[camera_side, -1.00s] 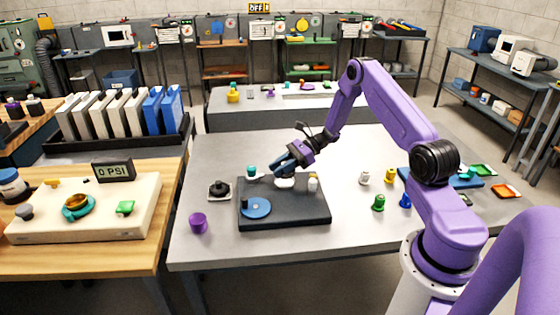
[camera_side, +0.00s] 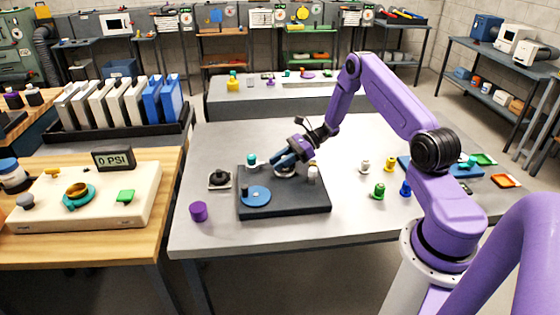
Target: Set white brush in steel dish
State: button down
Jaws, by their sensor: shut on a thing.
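My gripper (camera_side: 281,161) is low over the back of a dark base plate (camera_side: 292,205) on the grey table. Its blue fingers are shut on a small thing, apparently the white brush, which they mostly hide. A pale round dish (camera_side: 287,174), apparently the steel dish, lies right under the fingertips; I cannot tell if the held thing touches it. A white-grey cylinder (camera_side: 312,176) stands on the plate just right of the dish. Another whitish piece (camera_side: 364,166) stands on the table farther right.
A purple cup (camera_side: 198,211) and a black knob on a small square (camera_side: 219,179) are to the left. Green (camera_side: 378,191), blue (camera_side: 405,188) and yellow (camera_side: 390,167) pieces stand to the right.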

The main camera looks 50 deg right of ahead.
jog(key=shift+f, duration=0.35)
jog(key=c, duration=0.8)
grip_release()
